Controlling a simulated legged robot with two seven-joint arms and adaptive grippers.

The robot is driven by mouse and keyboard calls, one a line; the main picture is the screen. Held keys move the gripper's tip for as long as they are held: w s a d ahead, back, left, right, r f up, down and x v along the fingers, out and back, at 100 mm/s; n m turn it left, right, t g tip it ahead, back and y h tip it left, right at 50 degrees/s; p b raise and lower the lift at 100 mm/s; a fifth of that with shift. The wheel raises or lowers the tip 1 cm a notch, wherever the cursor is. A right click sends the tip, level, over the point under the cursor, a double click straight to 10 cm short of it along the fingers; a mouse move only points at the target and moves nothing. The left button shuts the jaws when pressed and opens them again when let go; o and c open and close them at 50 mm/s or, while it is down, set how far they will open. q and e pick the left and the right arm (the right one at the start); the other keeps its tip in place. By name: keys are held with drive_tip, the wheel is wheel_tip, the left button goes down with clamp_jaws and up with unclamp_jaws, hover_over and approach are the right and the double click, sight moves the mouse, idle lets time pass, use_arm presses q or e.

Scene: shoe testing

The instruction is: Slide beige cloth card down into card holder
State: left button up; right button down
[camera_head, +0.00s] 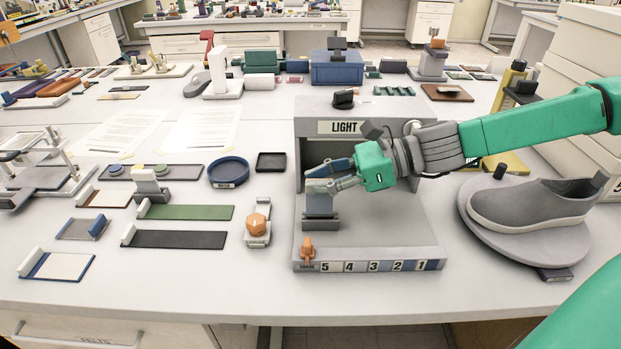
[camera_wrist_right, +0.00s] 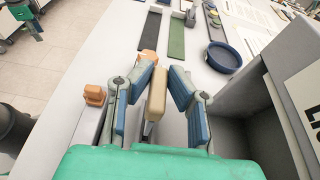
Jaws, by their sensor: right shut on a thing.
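My right gripper (camera_head: 332,178) reaches into the front of the light box from the right. It is shut on the beige cloth card, which shows in the wrist view as a beige slab (camera_wrist_right: 156,95) between the blue-padded fingers (camera_wrist_right: 160,95). I cannot tell whether the card touches the holder. My left gripper is out of view.
The light box (camera_head: 400,215) has side walls and a front strip of numbered swatches (camera_head: 372,266) with an orange slider (camera_head: 307,250). A grey shoe (camera_head: 530,203) sits on a round stand to the right. Left are a blue dish (camera_head: 228,172) and flat sample strips (camera_head: 180,239).

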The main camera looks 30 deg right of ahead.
drive_tip(key=shift+d, duration=0.55)
drive_tip(key=shift+a, duration=0.75)
drive_tip(key=shift+d+p, duration=0.55)
drive_tip(key=shift+d, duration=0.35)
drive_tip(key=shift+a, duration=0.45)
drive_tip(key=shift+d+f, duration=0.1)
drive_tip(key=shift+f, duration=0.05)
drive_tip(key=shift+d+f+b, duration=0.25)
drive_tip(key=shift+f+b, duration=0.2)
drive_tip(key=shift+b, duration=0.05)
drive_tip(key=shift+r, duration=0.1)
drive_tip(key=shift+a+r, duration=0.1)
